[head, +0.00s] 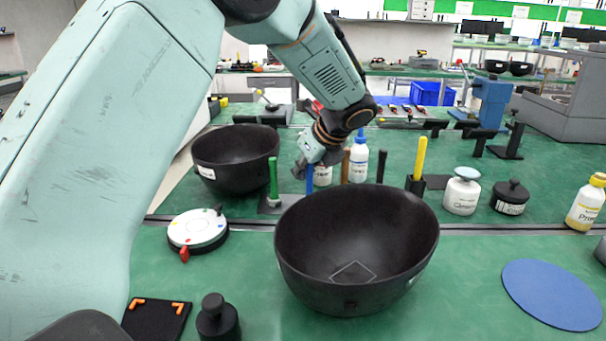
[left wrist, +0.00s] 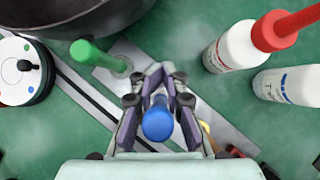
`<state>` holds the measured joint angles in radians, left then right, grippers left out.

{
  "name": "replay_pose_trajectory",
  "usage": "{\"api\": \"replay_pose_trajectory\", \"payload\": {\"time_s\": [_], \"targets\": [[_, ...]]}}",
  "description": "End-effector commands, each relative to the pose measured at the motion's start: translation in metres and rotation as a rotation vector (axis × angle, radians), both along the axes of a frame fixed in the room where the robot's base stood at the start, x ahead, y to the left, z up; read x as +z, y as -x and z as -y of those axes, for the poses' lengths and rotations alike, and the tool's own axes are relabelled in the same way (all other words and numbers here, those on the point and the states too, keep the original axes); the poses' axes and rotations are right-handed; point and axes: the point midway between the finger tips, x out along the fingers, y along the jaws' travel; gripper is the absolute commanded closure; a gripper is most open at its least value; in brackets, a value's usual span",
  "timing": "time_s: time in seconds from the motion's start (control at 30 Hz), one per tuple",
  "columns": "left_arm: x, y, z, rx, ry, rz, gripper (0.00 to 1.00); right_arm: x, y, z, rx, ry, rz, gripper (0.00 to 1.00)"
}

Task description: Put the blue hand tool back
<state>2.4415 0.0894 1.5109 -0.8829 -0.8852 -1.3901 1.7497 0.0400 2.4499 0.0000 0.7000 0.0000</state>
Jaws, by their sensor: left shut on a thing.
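The blue hand tool (head: 309,181) stands about upright under my left gripper (head: 318,160) in the head view, behind the large black bowl. In the left wrist view the blue tool (left wrist: 157,122) is between the two fingers of my left gripper (left wrist: 158,88), which is shut on it. A grey rack plate (left wrist: 215,128) lies below, with a green tool (left wrist: 100,56) upright at one end; the green tool also shows in the head view (head: 273,178). The lower end of the blue tool is hidden, so I cannot tell whether it touches the plate. My right gripper is not in view.
A large black bowl (head: 300,235) stands in front; another bowl (head: 222,165) is behind left. Brown (head: 345,165) and black (head: 381,167) sticks and a white bottle (head: 359,162) stand close by. A yellow stick (head: 420,157) is further right.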

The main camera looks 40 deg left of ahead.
Motion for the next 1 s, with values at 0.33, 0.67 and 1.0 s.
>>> {"api": "replay_pose_trajectory", "payload": {"time_s": [0.33, 0.67, 1.0], "targets": [[-0.002, 0.0, 0.0, 0.001, 0.0, 0.001, 0.79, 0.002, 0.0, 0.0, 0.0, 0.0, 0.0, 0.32], [-0.002, 0.0, 0.0, 0.001, 0.0, 0.001, 0.64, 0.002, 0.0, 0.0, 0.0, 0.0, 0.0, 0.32], [0.019, 0.002, 0.01, -0.001, -0.001, 0.003, 0.64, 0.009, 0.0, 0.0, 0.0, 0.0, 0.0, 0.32]]}}
